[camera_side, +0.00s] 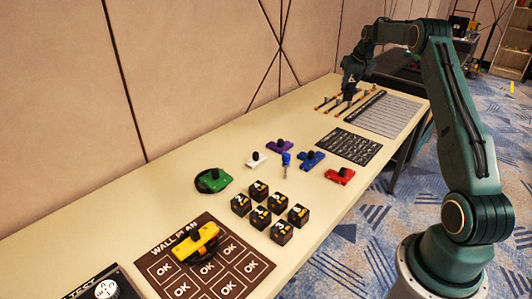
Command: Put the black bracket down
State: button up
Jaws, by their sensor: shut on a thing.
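My gripper (350,88) is at the far end of the table, low over the left part of a striped grey panel. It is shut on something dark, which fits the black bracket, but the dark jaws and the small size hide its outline. I cannot tell whether the held thing touches the surface below. Several thin dark rods with orange ends (328,101) lie beside and below the gripper.
The striped panel (392,116) and a black sheet with pale marks (348,146) lie on the table (130,200). Nearer are purple (279,146), white (256,160), blue (312,160), red (340,176) and green (213,181) pieces, several black cubes (270,212), and a yellow piece (200,240) on the wall plan board (250,268).

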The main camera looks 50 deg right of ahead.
jog(key=s+d+m, duration=0.2)
jog(key=s, duration=0.3)
jog(key=shift+h, duration=0.4)
jog(key=f, duration=1.9)
jog(key=shift+w+d+f, duration=0.1)
jog(key=shift+w+f, duration=0.2)
jog(key=shift+f, duration=0.1)
jog(key=shift+f, duration=0.1)
jog(key=o, duration=1.1)
jog(key=shift+f, duration=0.1)
jog(key=shift+w+v, duration=0.1)
jog(key=shift+v, duration=3)
jog(key=shift+w+v, duration=0.15)
jog(key=shift+v, duration=2.9)
